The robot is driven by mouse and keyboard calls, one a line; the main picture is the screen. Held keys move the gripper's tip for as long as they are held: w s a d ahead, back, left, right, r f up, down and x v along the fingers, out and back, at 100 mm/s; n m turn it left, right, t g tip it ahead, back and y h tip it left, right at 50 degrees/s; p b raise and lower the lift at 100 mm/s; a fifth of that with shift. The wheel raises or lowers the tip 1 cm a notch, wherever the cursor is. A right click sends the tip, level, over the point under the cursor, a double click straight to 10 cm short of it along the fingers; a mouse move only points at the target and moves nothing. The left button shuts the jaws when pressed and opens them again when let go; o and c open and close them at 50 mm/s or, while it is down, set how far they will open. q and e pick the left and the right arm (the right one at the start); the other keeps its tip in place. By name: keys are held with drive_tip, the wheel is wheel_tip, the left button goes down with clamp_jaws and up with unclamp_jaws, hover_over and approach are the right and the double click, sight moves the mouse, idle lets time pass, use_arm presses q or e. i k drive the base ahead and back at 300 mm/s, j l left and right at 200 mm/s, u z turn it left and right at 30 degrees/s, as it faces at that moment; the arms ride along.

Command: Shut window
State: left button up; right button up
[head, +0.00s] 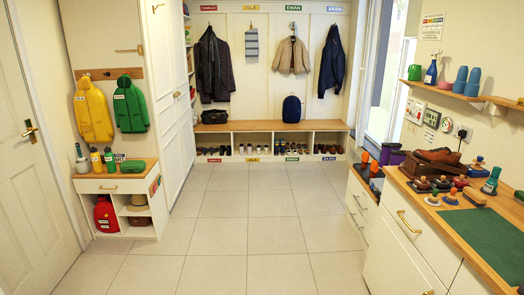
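A tall white-framed glazed opening (392,80) stands in the right wall, past the end of the counter. Bright light and pale outdoor shapes show through it. Its frame has several upright parts, and I cannot tell from here which of them is a movable pane or how far it stands open. No handle on it can be made out. Its lower right part is partly hidden behind the wall edge and the counter units. Neither of my grippers is in view.
A wooden-topped counter (468,222) with shoes and brushes runs along the right. A bench with shoe cubbies (268,127) spans the back, under hanging coats. A small cabinet (118,184) and a closed white door (32,150) are at left. The tiled floor (238,225) is clear.

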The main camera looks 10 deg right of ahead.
sight(374, 14)
drive_tip(key=i+l+z, duration=0.1)
drive_tip(key=i, duration=0.9)
drive_tip(key=i+z, duration=0.1)
drive_tip(key=i, duration=0.85)
drive_tip(key=i+z, duration=0.1)
drive_tip(key=i, duration=0.9)
drive_tip(key=i+j+z, duration=0.1)
drive_tip(key=i, duration=0.9)
drive_tip(key=i+l+z, duration=0.1)
drive_tip(key=i+z, duration=0.2)
drive_tip(key=i, duration=0.4)
drive_tip(key=i+z, duration=0.25)
drive_tip(key=i, duration=0.4)
drive_tip(key=i+j+z, duration=0.3)
drive_tip(key=i, duration=0.4)
